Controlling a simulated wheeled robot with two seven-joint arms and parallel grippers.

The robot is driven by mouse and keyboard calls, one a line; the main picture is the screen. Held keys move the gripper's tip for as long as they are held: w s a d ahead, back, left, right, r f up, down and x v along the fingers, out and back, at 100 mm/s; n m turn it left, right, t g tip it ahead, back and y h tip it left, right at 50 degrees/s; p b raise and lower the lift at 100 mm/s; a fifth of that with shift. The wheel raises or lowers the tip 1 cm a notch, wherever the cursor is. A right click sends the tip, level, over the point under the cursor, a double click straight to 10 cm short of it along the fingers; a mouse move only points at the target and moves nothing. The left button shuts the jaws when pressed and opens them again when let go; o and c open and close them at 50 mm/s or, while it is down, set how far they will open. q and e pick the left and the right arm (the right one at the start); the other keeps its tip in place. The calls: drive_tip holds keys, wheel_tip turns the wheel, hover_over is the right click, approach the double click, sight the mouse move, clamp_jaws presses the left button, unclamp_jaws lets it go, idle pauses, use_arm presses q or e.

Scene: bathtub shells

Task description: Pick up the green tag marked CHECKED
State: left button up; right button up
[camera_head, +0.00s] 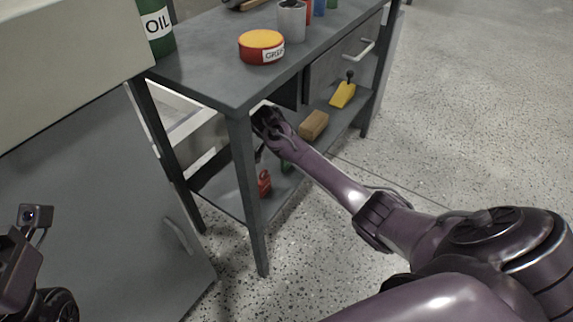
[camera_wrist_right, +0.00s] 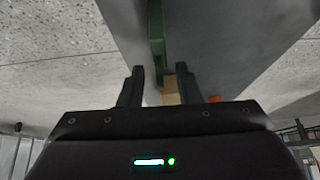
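In the head view a small green thing (camera_head: 286,167) shows on the lower shelf, partly behind my right arm. I cannot read any marking on it. In the right wrist view a green upright piece (camera_wrist_right: 157,38) runs from the top edge down between my fingers, with a gap on each side; it may be the tag, but no lettering shows. My right gripper (camera_head: 266,117) reaches under the bench top, near the front leg. Its fingers (camera_wrist_right: 159,80) are apart in the wrist view. Part of my left wrist shows at the left edge; its fingers cannot be made out.
A red thing (camera_head: 264,183), a wooden block (camera_head: 313,125) and a yellow scoop-like thing (camera_head: 343,94) are on the lower shelf (camera_head: 232,190). The bench top (camera_head: 205,65) holds a red-and-yellow tin (camera_head: 261,47), a grey cup (camera_head: 291,20) and a green OIL can (camera_head: 157,28). Open floor lies right.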

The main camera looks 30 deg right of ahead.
drive_tip(key=shift+c, duration=0.4)
clamp_jaws()
idle(0.4)
